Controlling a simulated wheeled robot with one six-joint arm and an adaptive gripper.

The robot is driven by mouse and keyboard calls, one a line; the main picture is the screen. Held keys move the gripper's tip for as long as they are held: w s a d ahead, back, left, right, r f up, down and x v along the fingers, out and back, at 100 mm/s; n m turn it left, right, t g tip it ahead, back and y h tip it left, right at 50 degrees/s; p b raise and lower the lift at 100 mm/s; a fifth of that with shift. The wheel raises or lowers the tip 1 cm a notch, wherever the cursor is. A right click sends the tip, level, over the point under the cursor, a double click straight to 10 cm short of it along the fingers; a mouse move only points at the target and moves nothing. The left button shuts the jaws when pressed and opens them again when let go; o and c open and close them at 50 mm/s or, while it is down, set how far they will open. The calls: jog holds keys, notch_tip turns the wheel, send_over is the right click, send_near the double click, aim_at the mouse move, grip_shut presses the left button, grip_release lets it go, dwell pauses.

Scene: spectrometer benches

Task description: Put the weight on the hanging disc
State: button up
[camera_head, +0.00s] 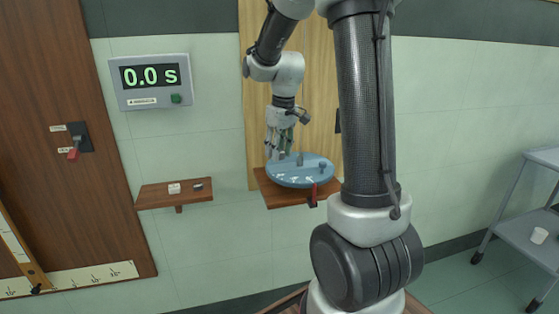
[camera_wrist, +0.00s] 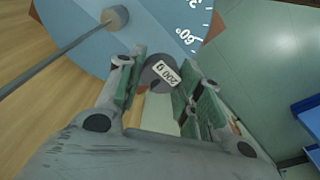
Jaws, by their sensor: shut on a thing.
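The hanging disc (camera_head: 288,178) is blue with white degree marks and sits level at the wooden bracket in the head view. My gripper (camera_head: 279,150) points down over the left part of the disc. In the wrist view my gripper (camera_wrist: 160,80) is shut on a grey round weight (camera_wrist: 158,76) with a white "200 g" label. The weight overlaps the disc's edge in this view; I cannot tell whether they touch.
The bracket (camera_head: 277,200) carries a red clip (camera_head: 313,196). A wooden shelf (camera_head: 155,197) to the left holds a white block (camera_head: 174,188) and a small dark piece (camera_head: 198,186). A timer (camera_head: 150,81) on the wall reads 0.0 s. A cart (camera_head: 525,236) stands at far right.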

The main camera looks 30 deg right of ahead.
aim_at(282, 154)
jog(key=shift+f, duration=1.75)
jog(key=shift+f, duration=0.1)
jog(key=o, duration=1.1)
jog(key=shift+o, duration=0.2)
jog(key=r, duration=0.4)
jog(key=s+r, duration=0.1)
jog(key=r, duration=0.6)
jog(key=shift+s+d+r, duration=0.1)
jog(key=shift+s+r, duration=0.1)
jog(key=shift+r, duration=0.1)
jog(key=shift+s+r, duration=0.15)
jog(key=shift+r, duration=0.15)
jog(key=s+a+m+t, duration=0.1)
jog(key=s+a, duration=0.1)
jog(key=s, duration=0.9)
jog(key=s+a+m+t, duration=0.1)
jog(key=s+a+t, duration=0.1)
jog(key=s, duration=0.9)
jog(key=shift+a+r+m, duration=0.3)
jog(key=shift+a, duration=0.45)
